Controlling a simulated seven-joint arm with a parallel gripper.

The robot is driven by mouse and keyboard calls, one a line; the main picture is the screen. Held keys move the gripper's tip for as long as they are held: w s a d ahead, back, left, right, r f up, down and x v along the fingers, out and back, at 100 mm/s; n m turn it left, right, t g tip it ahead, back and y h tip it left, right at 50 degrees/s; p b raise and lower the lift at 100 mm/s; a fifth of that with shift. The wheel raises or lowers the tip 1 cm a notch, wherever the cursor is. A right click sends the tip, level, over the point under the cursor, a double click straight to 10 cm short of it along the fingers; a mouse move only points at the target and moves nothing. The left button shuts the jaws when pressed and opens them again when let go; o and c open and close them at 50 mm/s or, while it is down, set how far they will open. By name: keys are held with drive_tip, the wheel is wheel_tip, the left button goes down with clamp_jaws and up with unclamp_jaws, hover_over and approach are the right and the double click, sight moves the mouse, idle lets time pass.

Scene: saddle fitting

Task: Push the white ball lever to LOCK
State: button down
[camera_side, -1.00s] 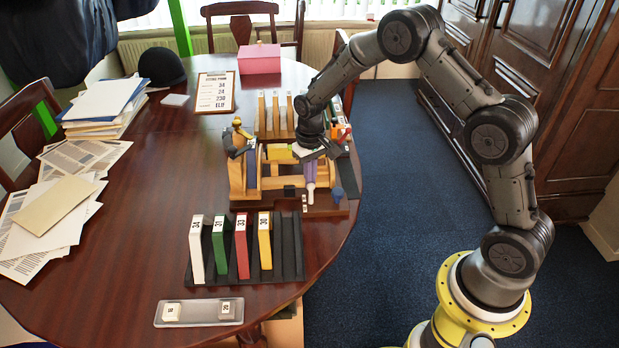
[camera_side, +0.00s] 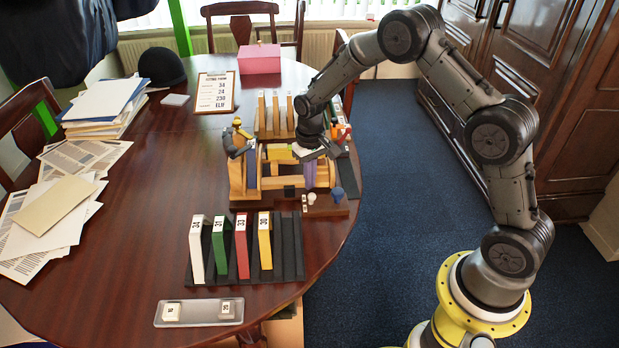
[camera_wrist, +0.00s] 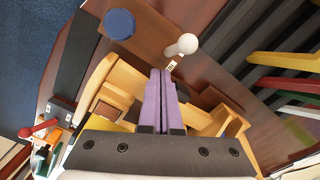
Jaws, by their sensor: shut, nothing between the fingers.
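The white ball lever (camera_side: 311,198) stands at the front edge of the wooden fixture (camera_side: 237,181), beside a small white label (camera_side: 304,203) whose text is too small to read. In the wrist view its white ball (camera_wrist: 187,43) is just ahead and to the right of my fingertips. My gripper (camera_wrist: 160,73) is shut and empty, its purple fingers side by side. In the wrist view a gap shows between fingertips and ball. In the side view my gripper (camera_side: 309,181) is over the fixture behind the lever, its fingers partly hidden by the wrist.
A blue knob (camera_side: 339,194) stands right of the lever; it also shows in the wrist view (camera_wrist: 119,24). A dark rack with several numbered coloured plates (camera_side: 242,246) stands in front. A tray (camera_side: 199,312) with two small blocks lies nearer. The table's left-centre is clear.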

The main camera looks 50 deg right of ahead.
drive_tip(key=shift+r, duration=0.1)
wheel_tip(320, 180, up, 7)
idle(0.8)
drive_tip(key=s+a+r+t, duration=0.1)
drive_tip(key=s+r, duration=0.2)
drive_tip(key=r, duration=0.4)
drive_tip(key=s+a+r+n+t, duration=0.1)
drive_tip(key=s+r+t, duration=0.15)
drive_tip(key=r, duration=0.45)
drive_tip(key=s+a+r+t, duration=0.1)
drive_tip(key=s+r, duration=0.3)
drive_tip(key=r, duration=0.2)
drive_tip(key=s+a+r+n+t, duration=0.1)
drive_tip(key=s+a+r+t, duration=0.15)
drive_tip(key=s, duration=1.05)
drive_tip(key=s+f+g, duration=0.1)
drive_tip(key=s+f, duration=0.4)
drive_tip(key=s, duration=0.2)
drive_tip(key=shift+s+d+n, duration=0.3)
drive_tip(key=shift+s+n, duration=0.1)
